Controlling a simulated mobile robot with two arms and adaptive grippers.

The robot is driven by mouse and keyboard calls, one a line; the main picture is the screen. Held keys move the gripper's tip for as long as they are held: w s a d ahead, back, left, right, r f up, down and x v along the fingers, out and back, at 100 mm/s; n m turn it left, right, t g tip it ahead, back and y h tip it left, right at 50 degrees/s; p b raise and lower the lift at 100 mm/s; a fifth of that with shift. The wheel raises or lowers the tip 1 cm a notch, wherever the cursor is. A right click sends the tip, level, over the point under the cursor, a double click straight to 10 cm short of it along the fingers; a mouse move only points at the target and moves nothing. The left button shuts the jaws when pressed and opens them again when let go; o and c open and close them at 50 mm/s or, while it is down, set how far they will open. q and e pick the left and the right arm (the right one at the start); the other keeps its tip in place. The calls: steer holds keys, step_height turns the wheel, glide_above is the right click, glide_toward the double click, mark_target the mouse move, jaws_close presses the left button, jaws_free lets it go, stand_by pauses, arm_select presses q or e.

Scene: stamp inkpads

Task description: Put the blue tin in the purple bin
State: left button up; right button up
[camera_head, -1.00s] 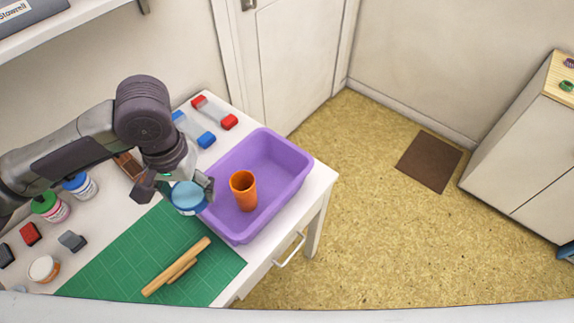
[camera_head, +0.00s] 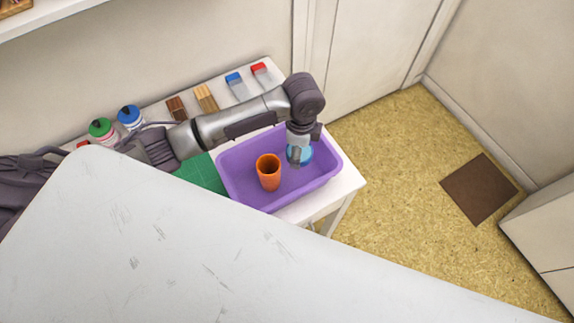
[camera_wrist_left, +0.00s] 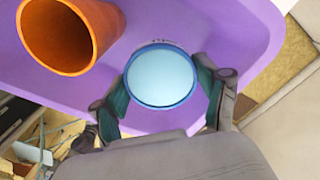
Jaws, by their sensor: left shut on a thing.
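The blue tin (camera_wrist_left: 161,76) is round with a pale blue top and a darker blue rim. My left gripper (camera_head: 300,158) is shut on it, with one finger on each side in the left wrist view (camera_wrist_left: 160,88). In the head view the tin (camera_head: 304,153) is partly hidden by the gripper and shows over the right part of the purple bin (camera_head: 232,178). The wrist view shows the bin's floor behind the tin; the height of the tin above it is hard to tell. My right gripper is out of view.
An orange cup (camera_head: 268,172) stands in the bin, left of the tin. A large white scratched surface (camera_head: 190,250) covers the lower part of the head view. Jars (camera_head: 102,131), brown blocks and red and blue items stand along the back of the table.

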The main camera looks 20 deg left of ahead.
arm_select(q)
step_height(320, 180, down, 8)
steer(key=shift+f, duration=0.1)
stand_by(0.4)
steer(key=shift+f, duration=0.2)
steer(key=o, duration=1.4)
steer(key=shift+r, duration=0.1)
step_height(320, 180, up, 12)
steer(key=shift+r, duration=0.1)
